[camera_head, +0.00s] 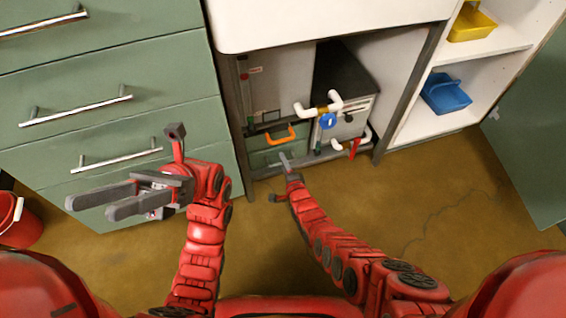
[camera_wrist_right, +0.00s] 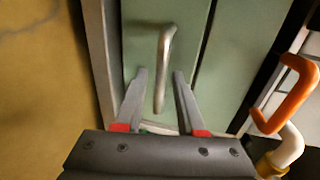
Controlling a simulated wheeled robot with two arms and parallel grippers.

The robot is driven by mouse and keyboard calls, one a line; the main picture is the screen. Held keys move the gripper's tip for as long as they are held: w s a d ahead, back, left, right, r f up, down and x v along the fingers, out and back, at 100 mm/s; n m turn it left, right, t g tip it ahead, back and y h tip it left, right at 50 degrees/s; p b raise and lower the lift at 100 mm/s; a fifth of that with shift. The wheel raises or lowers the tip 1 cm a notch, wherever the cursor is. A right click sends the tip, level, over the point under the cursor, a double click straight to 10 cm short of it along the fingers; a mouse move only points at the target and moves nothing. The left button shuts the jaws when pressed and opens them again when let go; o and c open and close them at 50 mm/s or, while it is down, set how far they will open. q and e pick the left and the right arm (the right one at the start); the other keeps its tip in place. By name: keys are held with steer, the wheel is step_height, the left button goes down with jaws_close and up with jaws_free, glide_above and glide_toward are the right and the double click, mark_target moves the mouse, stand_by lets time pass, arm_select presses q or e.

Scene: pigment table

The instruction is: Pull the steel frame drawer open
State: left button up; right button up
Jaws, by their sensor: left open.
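The steel frame (camera_head: 247,98) stands under the white counter. Low inside it are green drawer fronts (camera_head: 262,159), partly hidden by a frame bar and my right gripper (camera_head: 280,172). In the right wrist view, a silver bar handle (camera_wrist_right: 166,50) is on the green front (camera_wrist_right: 140,40). My right gripper's fingers (camera_wrist_right: 160,75) are open, one on each side of the handle's near part. I cannot tell whether they touch it. My left gripper (camera_head: 88,208) is open and empty, in front of the left green cabinet, pointing left.
An orange handle (camera_wrist_right: 291,95) is beside the green fronts, close to my right gripper. White pipes (camera_head: 320,108) with a blue valve (camera_head: 328,121) are above it. Left are green cabinet drawers (camera_head: 110,75) and a red bucket (camera_head: 18,220). The floor (camera_head: 440,200) in front is clear.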

jaws_close()
stand_by(1.2)
